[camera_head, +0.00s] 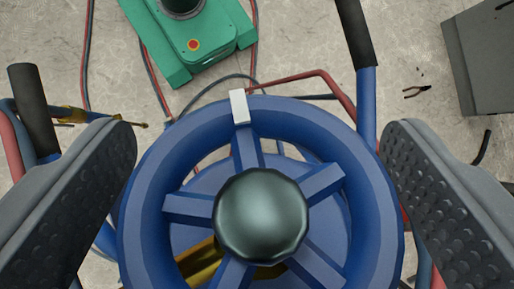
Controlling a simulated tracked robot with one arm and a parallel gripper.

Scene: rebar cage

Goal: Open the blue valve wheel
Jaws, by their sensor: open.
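The blue valve wheel (168,160) fills the lower middle of the view, seen from nearly straight above. It has a thick rim, several spokes and a dark round hub (261,216). A white marker block (240,106) sits on the far part of the rim, a little left of centre. My gripper (261,190) is open, with one dark studded finger on each side of the wheel. The wheel lies between the fingers in the picture; I cannot tell whether either finger touches it. The near part of the rim is cut off by the bottom edge.
A green machine (196,50) with a red button stands on the concrete floor at the top. Blue bars with black grips (355,32) rise beside the wheel. Cables cross the floor.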

